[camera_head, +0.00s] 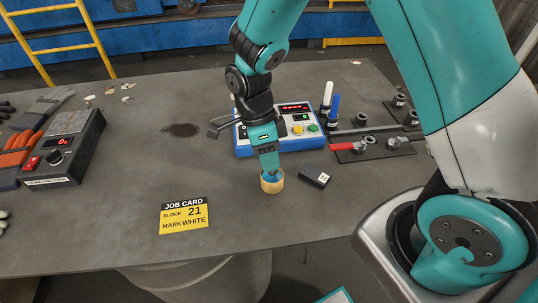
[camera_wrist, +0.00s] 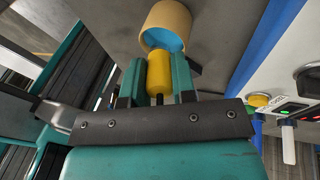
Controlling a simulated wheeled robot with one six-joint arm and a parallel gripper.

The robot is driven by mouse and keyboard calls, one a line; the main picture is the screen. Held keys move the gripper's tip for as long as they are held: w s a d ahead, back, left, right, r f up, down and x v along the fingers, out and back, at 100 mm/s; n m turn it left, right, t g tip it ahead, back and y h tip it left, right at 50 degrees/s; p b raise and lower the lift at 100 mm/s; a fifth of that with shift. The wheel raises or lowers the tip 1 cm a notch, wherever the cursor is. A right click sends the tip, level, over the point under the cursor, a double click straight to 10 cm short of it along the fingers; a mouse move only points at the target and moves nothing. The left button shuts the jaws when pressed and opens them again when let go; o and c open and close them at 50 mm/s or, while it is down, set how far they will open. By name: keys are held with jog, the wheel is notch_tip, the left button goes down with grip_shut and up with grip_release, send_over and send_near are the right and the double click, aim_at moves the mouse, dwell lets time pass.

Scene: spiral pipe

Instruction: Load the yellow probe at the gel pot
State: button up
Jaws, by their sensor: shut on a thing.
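My gripper (camera_head: 269,160) points down just above the gel pot (camera_head: 272,184), a small tan cup with blue inside that stands on the grey table. In the wrist view, my gripper's teal fingers (camera_wrist: 160,80) are shut on the yellow probe (camera_wrist: 158,68). The probe's rounded yellow end is at the mouth of the gel pot (camera_wrist: 168,22), with blue gel showing beyond it. I cannot tell whether the tip touches the gel. The probe is hidden in the head view.
A blue tester (camera_head: 282,130) stands behind my gripper, with a white marker (camera_head: 327,96) and blue marker (camera_head: 334,108) at its right. A black block (camera_head: 315,177) lies right of the pot. A yellow job card (camera_head: 184,216) reads block 21, mark white.

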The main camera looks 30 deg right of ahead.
jog(key=shift+f, duration=0.7)
dwell(2.1)
notch_tip(320, 180, up, 7)
jog(key=p, duration=0.6)
jog(key=shift+r, duration=0.15)
dwell(0.7)
